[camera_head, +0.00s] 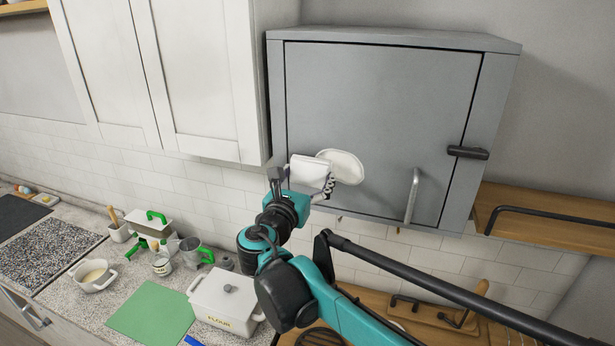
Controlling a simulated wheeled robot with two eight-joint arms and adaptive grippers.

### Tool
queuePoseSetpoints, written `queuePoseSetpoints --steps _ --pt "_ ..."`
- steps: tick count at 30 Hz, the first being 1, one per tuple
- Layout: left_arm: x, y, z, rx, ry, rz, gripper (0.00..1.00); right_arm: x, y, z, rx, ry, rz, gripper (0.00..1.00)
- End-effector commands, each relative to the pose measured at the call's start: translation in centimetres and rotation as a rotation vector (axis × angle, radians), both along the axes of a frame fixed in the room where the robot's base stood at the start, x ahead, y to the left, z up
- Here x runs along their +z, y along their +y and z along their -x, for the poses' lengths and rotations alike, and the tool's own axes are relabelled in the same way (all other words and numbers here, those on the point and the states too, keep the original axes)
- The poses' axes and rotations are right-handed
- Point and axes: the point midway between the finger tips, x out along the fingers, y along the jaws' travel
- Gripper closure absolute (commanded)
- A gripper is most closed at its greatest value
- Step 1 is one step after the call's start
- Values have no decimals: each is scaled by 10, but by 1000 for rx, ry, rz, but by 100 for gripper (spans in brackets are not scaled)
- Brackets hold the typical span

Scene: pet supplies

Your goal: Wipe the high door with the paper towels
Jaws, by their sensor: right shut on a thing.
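The high door (375,115) is the grey front of a wall cabinet, closed, with a silver handle (412,195) at its lower right. My right gripper (303,188) is in front of the door's lower left corner and is shut on the white paper towels (308,171). A pale oval patch (347,166) shows against the door just right of the towels, partly hidden behind them. I cannot tell whether the towels touch the door. My left gripper is not in view.
White cabinets (195,75) adjoin on the left. A wooden shelf (555,215) with a black rail is at right. Below, the counter holds a white flour box (225,300), a green mat (150,312), a pot (93,275) and several small items. The door's upper part is unobstructed.

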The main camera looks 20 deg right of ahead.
Motion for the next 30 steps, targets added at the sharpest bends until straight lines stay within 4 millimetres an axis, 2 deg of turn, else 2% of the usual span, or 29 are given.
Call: queuePoseSetpoints --steps 30 --pt "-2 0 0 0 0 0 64 0 -11 -16 0 0 0 41"
